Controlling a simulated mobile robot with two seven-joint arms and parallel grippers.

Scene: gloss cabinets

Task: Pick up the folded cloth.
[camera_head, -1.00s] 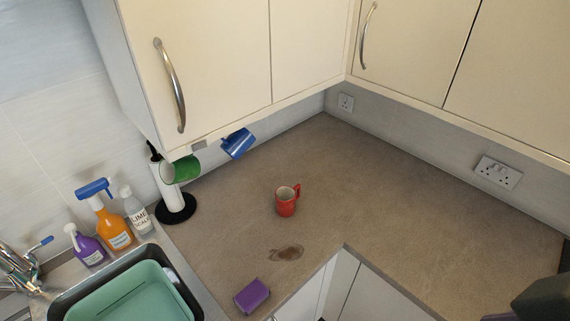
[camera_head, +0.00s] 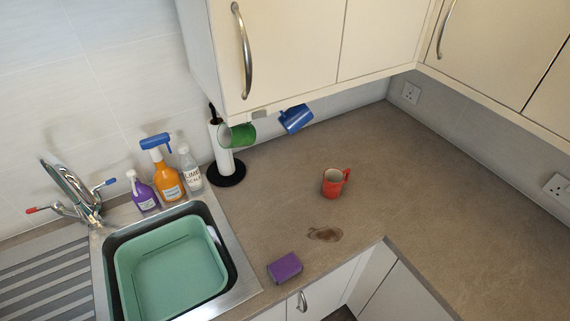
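A small purple block (camera_head: 285,267) lies on the worktop near its front edge, right of the sink. It could be the folded cloth or a sponge; I cannot tell which. No other thing on the worktop looks clearly like a folded cloth. A pale strip (camera_head: 213,236) shows at the right rim of the green basin, too small to identify. Neither of my grippers is in view.
A brown stain (camera_head: 325,234) and a red mug (camera_head: 334,183) are on the worktop (camera_head: 430,200). The green basin (camera_head: 172,275) sits in the sink. Spray bottles (camera_head: 167,178) and a paper towel holder (camera_head: 224,150) stand behind. Blue (camera_head: 296,119) and green (camera_head: 241,135) mugs hang under the cabinet.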

